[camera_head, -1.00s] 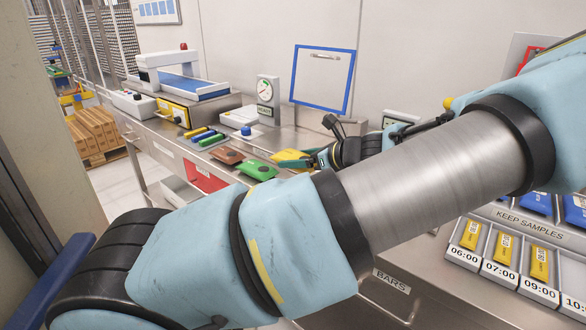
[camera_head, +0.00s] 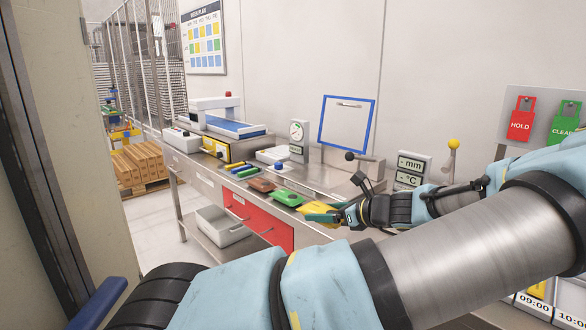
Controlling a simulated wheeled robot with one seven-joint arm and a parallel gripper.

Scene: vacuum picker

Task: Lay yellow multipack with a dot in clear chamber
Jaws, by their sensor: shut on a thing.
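My gripper (camera_head: 338,214) is at the right end of a row of packs on the steel bench. It is shut on a yellow multipack (camera_head: 315,207), which sticks out to the left of it, close to a green pack (camera_head: 286,198). Any dot on the yellow pack is too small to make out. A clear panel with a blue edge and a handle (camera_head: 346,123) stands upright at the back of the bench. It may be the raised lid of the clear chamber; the chamber's inside cannot be made out.
A brown pack (camera_head: 262,186) lies left of the green one, with coloured bars (camera_head: 246,172) beyond. A gauge (camera_head: 297,140) and a black-knobbed lever (camera_head: 350,157) stand behind. A red drawer front (camera_head: 258,222) is below. My forearm covers the right foreground.

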